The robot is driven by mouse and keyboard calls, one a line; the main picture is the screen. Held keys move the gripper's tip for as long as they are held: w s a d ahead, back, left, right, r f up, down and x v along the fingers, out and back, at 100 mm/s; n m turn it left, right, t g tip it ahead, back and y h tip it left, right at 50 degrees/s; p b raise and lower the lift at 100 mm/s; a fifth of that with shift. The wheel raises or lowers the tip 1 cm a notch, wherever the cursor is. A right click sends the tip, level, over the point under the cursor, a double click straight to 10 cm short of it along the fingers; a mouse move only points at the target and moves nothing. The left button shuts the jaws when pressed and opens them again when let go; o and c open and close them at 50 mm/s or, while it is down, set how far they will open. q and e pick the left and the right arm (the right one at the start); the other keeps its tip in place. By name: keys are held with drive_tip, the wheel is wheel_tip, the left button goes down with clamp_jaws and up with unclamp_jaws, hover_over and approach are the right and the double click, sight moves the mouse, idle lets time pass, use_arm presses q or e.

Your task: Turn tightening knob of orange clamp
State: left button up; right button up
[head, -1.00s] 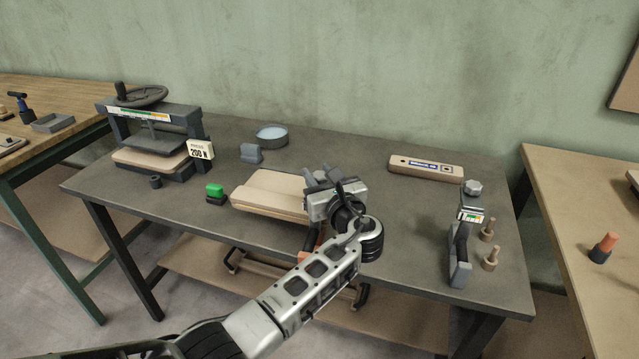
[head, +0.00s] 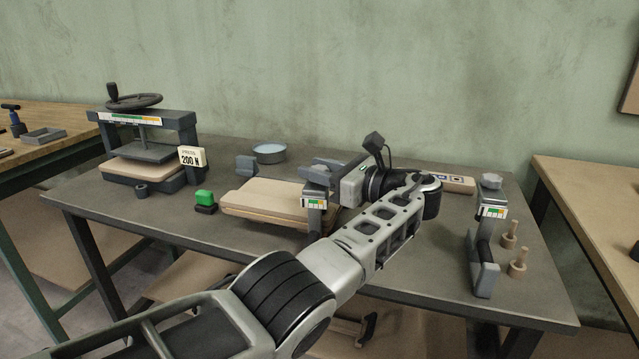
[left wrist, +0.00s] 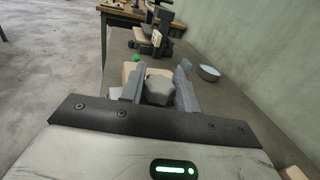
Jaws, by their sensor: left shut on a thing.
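A clamp (head: 314,203) with a colour-striped gauge label grips the near right end of the stacked curved boards (head: 265,198). Its lower part is hidden behind my left arm, and I see no orange on it now. My left gripper (head: 320,172) is at the clamp's top, reaching in from the right. In the left wrist view, a grey faceted knob (left wrist: 158,88) sits between the two fingers (left wrist: 157,90), which are shut on it. The boards show partly behind the knob. My right gripper is not in view.
A second clamp (head: 482,262) stands at the table's right, beside wooden pegs (head: 518,263). A press (head: 150,150) with a handwheel, a green-topped block (head: 205,199), a grey block (head: 246,166) and a round dish (head: 269,153) stand left and behind. A long board (head: 458,184) lies behind my wrist.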

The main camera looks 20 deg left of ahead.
use_arm(q)
drive_tip(key=shift+g, duration=0.3)
drive_tip(key=o, duration=1)
drive_tip(key=shift+c, duration=0.2)
